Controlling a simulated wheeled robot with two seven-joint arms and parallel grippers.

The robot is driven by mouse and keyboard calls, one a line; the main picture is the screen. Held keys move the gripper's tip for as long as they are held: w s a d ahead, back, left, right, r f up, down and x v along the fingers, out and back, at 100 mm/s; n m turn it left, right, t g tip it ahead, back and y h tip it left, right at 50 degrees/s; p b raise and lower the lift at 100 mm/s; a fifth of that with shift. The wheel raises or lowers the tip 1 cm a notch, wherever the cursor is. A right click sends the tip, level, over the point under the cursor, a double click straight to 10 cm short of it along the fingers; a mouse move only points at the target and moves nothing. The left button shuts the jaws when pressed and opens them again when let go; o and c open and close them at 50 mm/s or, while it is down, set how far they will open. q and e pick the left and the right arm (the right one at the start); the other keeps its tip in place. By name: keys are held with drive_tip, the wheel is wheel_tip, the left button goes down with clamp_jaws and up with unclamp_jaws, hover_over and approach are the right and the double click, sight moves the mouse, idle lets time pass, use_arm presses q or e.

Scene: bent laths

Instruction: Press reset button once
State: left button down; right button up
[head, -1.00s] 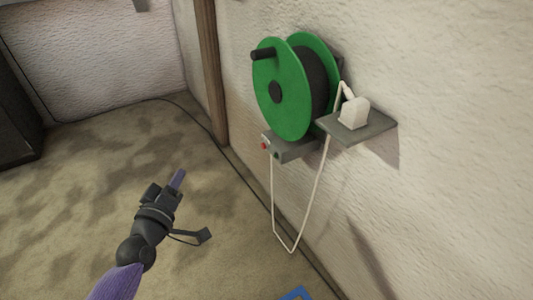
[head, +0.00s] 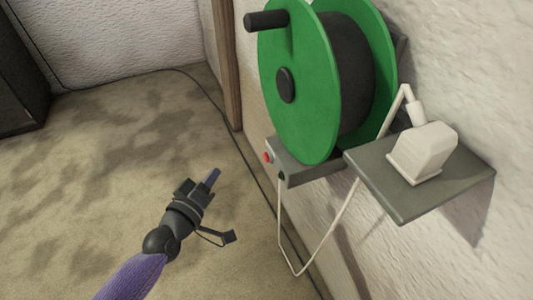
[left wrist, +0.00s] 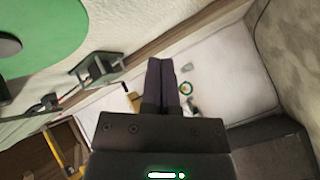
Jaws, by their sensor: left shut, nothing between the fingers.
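A small red button (head: 267,157) sits on the front end of a grey box (head: 305,163) fixed under a green cable reel (head: 300,85) on the wall. A dark round spot, perhaps a socket or second button, is lower on the same face, by the white cable. My left gripper (head: 213,177) is shut and empty, to the left of and a little lower than the button in the head view, apart from it. In the left wrist view my shut fingers (left wrist: 160,72) point away, with part of the reel (left wrist: 40,35) at upper left. My right gripper is not in view.
A grey shelf (head: 375,190) right of the box carries a white plug-like block (head: 422,152). A white cable (head: 283,235) hangs in a loop below the box. A wooden post (head: 226,65) stands behind. The floor left of the reel is mostly clear.

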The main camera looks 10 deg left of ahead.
sight(267, 157)
use_arm(q)
drive_tip(key=w+d, duration=0.5)
drive_tip(key=d, duration=0.2)
drive_tip(key=shift+d, duration=0.15)
idle(1.0)
idle(0.8)
drive_tip(key=shift+w+d, duration=0.2)
drive_tip(key=shift+d, duration=0.15)
idle(0.3)
